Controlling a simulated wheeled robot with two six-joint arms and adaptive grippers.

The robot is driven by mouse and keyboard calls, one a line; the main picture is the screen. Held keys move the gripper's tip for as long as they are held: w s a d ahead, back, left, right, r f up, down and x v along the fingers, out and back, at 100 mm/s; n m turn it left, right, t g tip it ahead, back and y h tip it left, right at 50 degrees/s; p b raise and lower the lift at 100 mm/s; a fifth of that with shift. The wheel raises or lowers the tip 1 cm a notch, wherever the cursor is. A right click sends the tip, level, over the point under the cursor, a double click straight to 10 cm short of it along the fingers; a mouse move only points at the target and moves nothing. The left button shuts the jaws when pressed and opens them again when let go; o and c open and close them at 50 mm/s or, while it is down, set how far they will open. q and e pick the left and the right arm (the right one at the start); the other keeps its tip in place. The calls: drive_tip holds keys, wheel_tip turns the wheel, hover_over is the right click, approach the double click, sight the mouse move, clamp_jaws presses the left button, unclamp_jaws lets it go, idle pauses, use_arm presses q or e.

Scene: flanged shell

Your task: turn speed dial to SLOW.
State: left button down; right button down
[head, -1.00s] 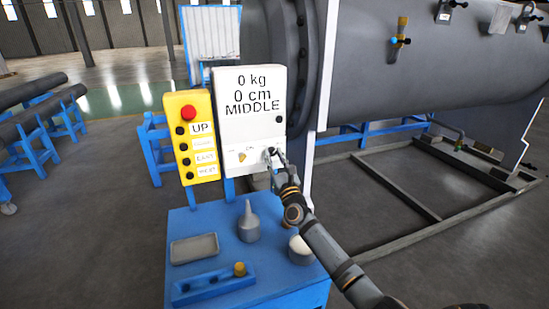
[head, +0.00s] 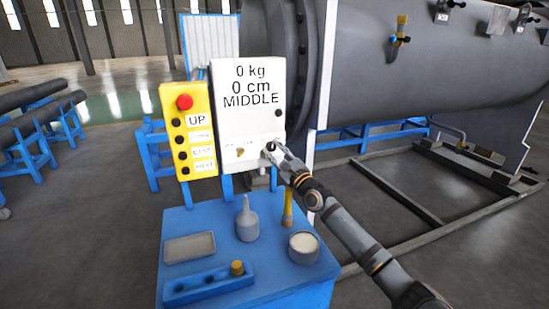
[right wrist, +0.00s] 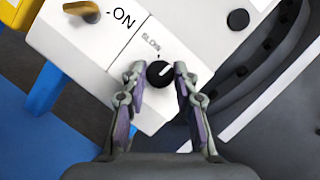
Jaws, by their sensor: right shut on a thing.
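The speed dial is a small black knob (right wrist: 160,74) low on the right of the white control box (head: 235,125). In the right wrist view its white pointer line aims up and right, while the SLOW label (right wrist: 152,42) lies above and slightly left of it. My right gripper (right wrist: 159,69) has one finger on each side of the dial and is shut on it. In the head view the same gripper (head: 271,148) is at the box's lower right. The box display reads 0 kg, 0 cm, MIDDLE. My left gripper is not in view.
A yellow switch (right wrist: 83,10) marked ON sits left of the dial. A yellow button panel (head: 188,130) with a red button adjoins the box. Below, a blue table (head: 210,220) holds a grey bottle (head: 247,222), a round container (head: 304,247) and a tray (head: 189,247).

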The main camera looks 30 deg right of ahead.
drive_tip(key=n+y+b, duration=0.1)
drive_tip(key=n, duration=0.2)
drive_tip(key=shift+d+n+g, duration=0.1)
drive_tip(key=shift+n+g, duration=0.3)
drive_tip(key=shift+r+n+g+y, duration=0.1)
drive_tip(key=shift+n+g+y, duration=0.35)
drive_tip(key=shift+n, duration=0.55)
drive_tip(key=n, duration=0.2)
drive_tip(key=shift+r+n+g, duration=0.15)
drive_tip(key=shift+n+g, duration=0.15)
drive_tip(key=shift+g, duration=0.05)
drive_tip(key=shift+n+g+y+p, duration=0.25)
drive_tip(key=shift+n+g+p, duration=0.3)
drive_tip(key=shift+n, duration=0.75)
drive_tip(key=c, duration=1)
unclamp_jaws()
